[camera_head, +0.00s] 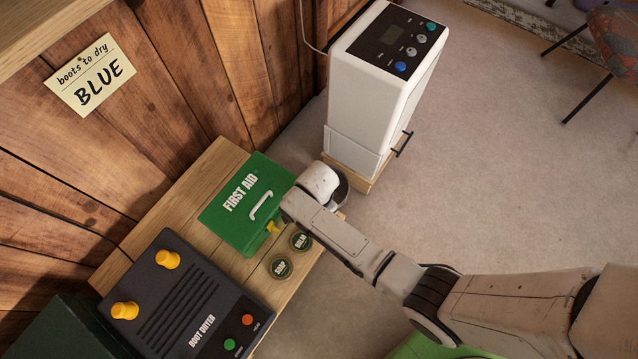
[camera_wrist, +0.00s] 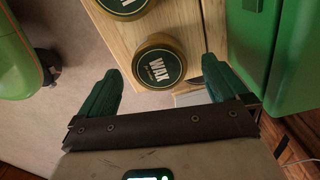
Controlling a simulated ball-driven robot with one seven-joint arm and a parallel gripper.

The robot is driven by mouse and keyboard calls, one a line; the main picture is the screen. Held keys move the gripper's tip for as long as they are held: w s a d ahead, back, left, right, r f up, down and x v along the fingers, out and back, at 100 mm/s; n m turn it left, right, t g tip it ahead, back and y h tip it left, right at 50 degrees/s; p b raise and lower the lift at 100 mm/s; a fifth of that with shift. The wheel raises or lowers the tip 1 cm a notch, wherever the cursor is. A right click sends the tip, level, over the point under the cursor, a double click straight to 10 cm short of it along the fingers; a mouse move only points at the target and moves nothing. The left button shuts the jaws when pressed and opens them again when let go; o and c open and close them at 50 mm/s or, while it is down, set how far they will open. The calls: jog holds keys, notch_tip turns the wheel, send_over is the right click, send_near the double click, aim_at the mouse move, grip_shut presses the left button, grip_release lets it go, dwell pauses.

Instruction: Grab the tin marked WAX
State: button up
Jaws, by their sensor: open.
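The tin marked WAX (camera_wrist: 160,62) is a round, dark green tin with a gold rim, on the wooden bench top near its edge in the wrist view. My gripper (camera_wrist: 162,67) is open, with one green finger on each side of the tin in the picture. A gap shows between each finger and the tin, and nothing is held. How far the fingertips are above the bench is hard to tell. In the head view the WAX tin does not show, and my arm covers the end of the bench; my fingers are hidden there too.
Two similar tins, one marked SOAP (camera_head: 281,267) and another (camera_head: 300,241) seemingly marked BALM, sit on the bench (camera_head: 190,184). A green FIRST AID box (camera_head: 228,222) stands close by. A boot dryer (camera_head: 180,300) is at the near end; a white machine (camera_head: 370,100) stands beyond.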

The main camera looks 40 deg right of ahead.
notch_tip(320, 180, down, 3)
jog(key=shift+d+f+b, duration=0.1)
jog(key=shift+f+b, duration=0.05)
jog(key=shift+b, duration=0.15)
jog(key=c, duration=1.2)
jog(key=shift+o, duration=0.2)
